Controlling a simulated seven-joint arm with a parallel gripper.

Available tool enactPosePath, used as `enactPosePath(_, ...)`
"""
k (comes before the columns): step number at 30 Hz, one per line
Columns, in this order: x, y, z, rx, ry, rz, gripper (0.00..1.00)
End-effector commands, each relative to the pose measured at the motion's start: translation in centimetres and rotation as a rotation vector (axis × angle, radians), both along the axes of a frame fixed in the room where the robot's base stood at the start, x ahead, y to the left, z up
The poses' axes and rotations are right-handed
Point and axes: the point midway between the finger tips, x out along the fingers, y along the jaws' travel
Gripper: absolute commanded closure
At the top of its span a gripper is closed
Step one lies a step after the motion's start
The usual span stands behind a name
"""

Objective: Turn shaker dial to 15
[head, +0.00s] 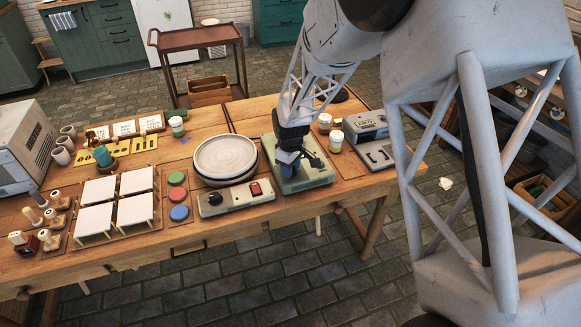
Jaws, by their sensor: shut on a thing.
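The shaker (318,180) is a pale green machine with a dark clamp on top, standing near the front edge of the wooden table. My gripper (288,163) is lowered over the front left part of the shaker, pointing down, and is shut at the dial. A small blue part shows at the fingertips. The dial itself and its numbers are hidden by the gripper, so I cannot read its setting.
A stack of round plates (225,153) stands on a turntable with a control box (237,197) just left of the shaker. A grey machine (368,128) and paint jars (336,141) stand at the right. White tiles (135,209) and coloured lids (177,194) lie left.

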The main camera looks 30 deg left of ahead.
Motion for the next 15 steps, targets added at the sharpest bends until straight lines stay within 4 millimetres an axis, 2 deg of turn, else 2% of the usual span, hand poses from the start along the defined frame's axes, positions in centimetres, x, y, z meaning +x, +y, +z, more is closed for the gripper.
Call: enactPosePath(15,-0.02,0.01,0.08,0.001,-0.001,-0.067,0.86)
